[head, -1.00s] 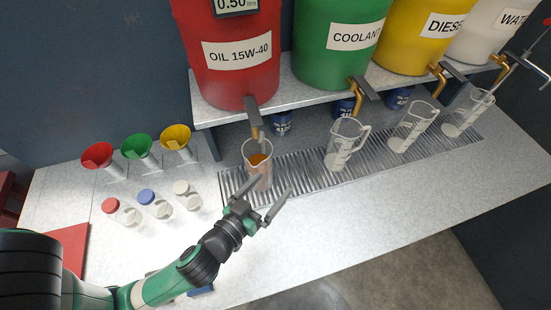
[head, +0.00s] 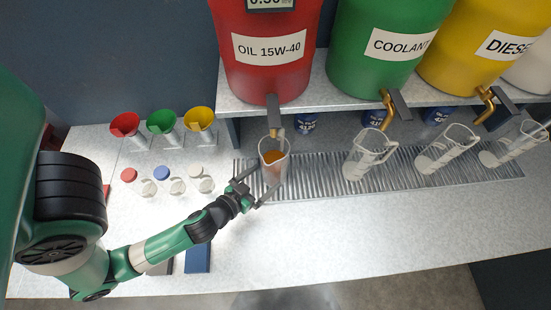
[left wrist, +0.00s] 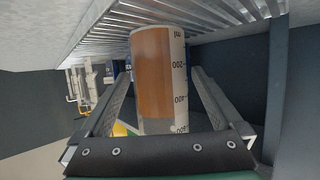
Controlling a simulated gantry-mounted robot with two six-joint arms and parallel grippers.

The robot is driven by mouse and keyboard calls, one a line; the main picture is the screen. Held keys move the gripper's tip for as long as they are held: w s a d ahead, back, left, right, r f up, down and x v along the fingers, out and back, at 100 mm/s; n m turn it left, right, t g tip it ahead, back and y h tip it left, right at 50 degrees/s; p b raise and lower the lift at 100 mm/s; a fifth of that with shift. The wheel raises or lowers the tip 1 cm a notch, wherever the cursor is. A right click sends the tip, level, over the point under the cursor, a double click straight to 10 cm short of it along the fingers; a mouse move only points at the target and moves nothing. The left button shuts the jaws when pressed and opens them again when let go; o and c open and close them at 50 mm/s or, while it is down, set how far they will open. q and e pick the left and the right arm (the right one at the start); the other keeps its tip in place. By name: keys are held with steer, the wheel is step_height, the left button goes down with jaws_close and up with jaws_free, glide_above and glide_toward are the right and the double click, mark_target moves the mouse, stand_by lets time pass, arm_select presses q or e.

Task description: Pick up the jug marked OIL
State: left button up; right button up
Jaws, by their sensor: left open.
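The clear jug (head: 273,168) with brown oil in it stands on the slatted drip tray under the tap of the red drum. The red drum reads OIL 15W-40; I cannot read the word OIL on the jug itself. My left gripper (head: 262,185) is open and close to the jug from the front left. In the left wrist view the jug (left wrist: 155,70) appears upside down, with its ml scale, between the two open fingers; gaps show on both sides. The jug's handle is not clear. My right gripper is not in view.
More clear jugs, such as one below the green drum (head: 368,155), stand along the drip tray (head: 320,190). The red drum (head: 265,70) and its tap (head: 274,117) are close above the oil jug. Funnels (head: 161,123) and capped bottles (head: 163,173) stand at left. The front bench is mostly clear.

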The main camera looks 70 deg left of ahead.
arm_select(q)
steer(key=x, duration=0.6)
steer(key=shift+w+a+r, duration=0.1)
steer(key=shift+w, duration=0.2)
steer(key=shift+c, duration=0.2)
steer(key=shift+p, duration=0.3)
jaws_close()
